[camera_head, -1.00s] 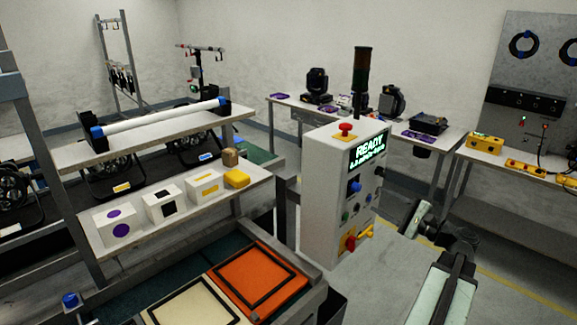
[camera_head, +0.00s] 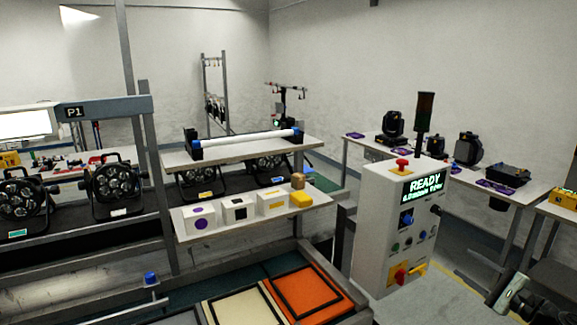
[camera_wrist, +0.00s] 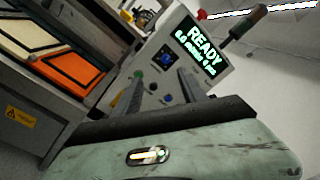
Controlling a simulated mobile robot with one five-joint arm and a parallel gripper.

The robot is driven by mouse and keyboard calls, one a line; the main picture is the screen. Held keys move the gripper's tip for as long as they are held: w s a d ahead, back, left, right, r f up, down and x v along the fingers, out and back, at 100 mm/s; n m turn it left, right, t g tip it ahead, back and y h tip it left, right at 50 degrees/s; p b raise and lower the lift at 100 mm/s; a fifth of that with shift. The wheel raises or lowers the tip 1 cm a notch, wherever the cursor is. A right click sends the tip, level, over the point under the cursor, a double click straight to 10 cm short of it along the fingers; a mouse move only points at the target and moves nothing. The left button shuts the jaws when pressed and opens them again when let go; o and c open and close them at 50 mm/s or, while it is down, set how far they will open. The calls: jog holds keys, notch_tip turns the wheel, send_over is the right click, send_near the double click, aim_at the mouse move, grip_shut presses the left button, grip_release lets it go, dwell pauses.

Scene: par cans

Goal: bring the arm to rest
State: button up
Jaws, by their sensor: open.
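My gripper (camera_wrist: 160,95) shows in the wrist view with its two dark fingers apart and nothing between them. Beyond the fingers stands the grey control cabinet (camera_wrist: 150,75) with a lit screen reading READY. In the head view part of my arm (camera_head: 510,292) shows at the lower right, beside the control cabinet (camera_head: 375,240). The fingers are not clearly visible in the head view. The gap between the fingers and the cabinet is hard to judge.
The bench with an orange panel (camera_head: 305,292) and a cream panel (camera_head: 245,308) lies left of the cabinet. A shelf (camera_head: 255,222) holds several small boxes. Par cans (camera_head: 112,188) stand at the left. A back table (camera_head: 520,192) holds moving-head lights.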

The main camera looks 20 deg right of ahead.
jog(key=w+a+f+n+g+y, duration=0.1)
jog(key=w+a+n+g+y, duration=0.15)
jog(key=w+a, duration=0.55)
jog(key=w+a+f+n+g+y, duration=0.1)
jog(key=w+a+n+y, duration=0.2)
jog(key=a, duration=0.8)
jog(key=w+a+f+n+g+y, duration=0.1)
jog(key=w+a+g+y, duration=0.1)
jog(key=w+a, duration=0.65)
jog(key=s+a+f+n+g+h, duration=0.1)
jog(key=a+f+n+g, duration=0.3)
jog(key=a, duration=0.6)
jog(key=s+a+f+n+g+h, duration=0.1)
jog(key=s+a+f+n+g, duration=0.15)
jog(key=a+f, duration=0.55)
jog(key=s+a+f+n+g+h, duration=0.1)
jog(key=a+f+n+g, duration=0.25)
jog(key=a, duration=0.75)
notch_tip(320, 180, down, 4)
jog(key=s+n+g+h, duration=0.2)
jog(key=s+n+h, duration=0.1)
jog(key=h, duration=0.1)
jog(key=s+d+f+n+h, duration=0.1)
jog(key=d+f+n+h, duration=0.1)
jog(key=d, duration=0.7)
jog(key=shift+s+n+h, duration=0.2)
jog(key=shift+n+h, duration=0.35)
jog(key=shift+h, duration=0.5)
jog(key=shift+f+g, duration=0.1)
jog(key=shift+g, duration=0.15)
